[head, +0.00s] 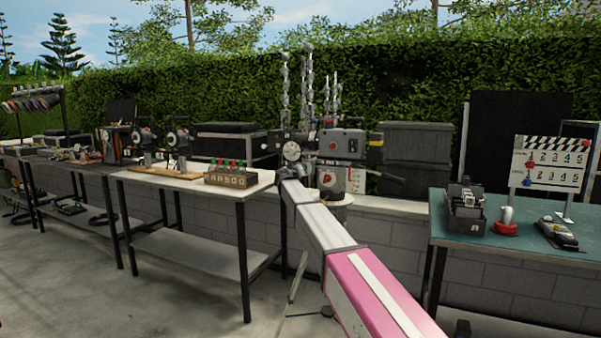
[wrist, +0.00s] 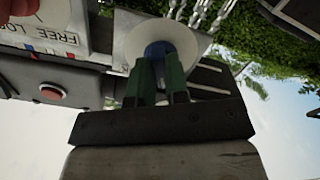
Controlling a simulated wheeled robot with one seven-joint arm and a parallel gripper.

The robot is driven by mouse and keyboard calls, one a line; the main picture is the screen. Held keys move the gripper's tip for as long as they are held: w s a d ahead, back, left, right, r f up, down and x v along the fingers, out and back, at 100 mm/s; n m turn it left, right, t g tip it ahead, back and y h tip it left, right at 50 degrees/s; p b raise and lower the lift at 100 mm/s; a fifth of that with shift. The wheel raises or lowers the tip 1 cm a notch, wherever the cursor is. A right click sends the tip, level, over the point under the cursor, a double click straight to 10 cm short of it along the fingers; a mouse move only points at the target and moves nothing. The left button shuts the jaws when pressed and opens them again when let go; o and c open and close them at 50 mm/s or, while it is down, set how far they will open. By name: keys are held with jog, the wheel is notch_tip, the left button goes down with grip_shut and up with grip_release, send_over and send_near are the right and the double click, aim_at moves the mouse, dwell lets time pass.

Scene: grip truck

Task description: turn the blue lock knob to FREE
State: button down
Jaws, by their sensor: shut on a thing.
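The blue lock knob (wrist: 156,50) shows in the wrist view in front of a round white disc (wrist: 128,42). My gripper (wrist: 158,72) has its two green fingers shut on the knob, one on each side, and they hide much of it. A plate with printed letters "FREE LO" (wrist: 60,37) is at the upper left, cut off by the frame edge. I cannot tell which way the knob points. In the head view my arm reaches to the grey and black camera-head device (head: 335,142); the knob cannot be made out there.
A red button (wrist: 52,93) sits left of the knob in the wrist view. In the head view, a white-topped table (head: 160,184) is on the left and a green-topped table (head: 455,235) with a clapperboard (head: 548,165) on the right. A hedge and low wall stand behind.

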jog(key=shift+n, duration=0.3)
jog(key=c, duration=1.1)
grip_release()
jog(key=shift+s, duration=0.1)
jog(key=v, duration=1)
jog(key=shift+s+a, duration=0.15)
jog(key=shift+s, duration=0.15)
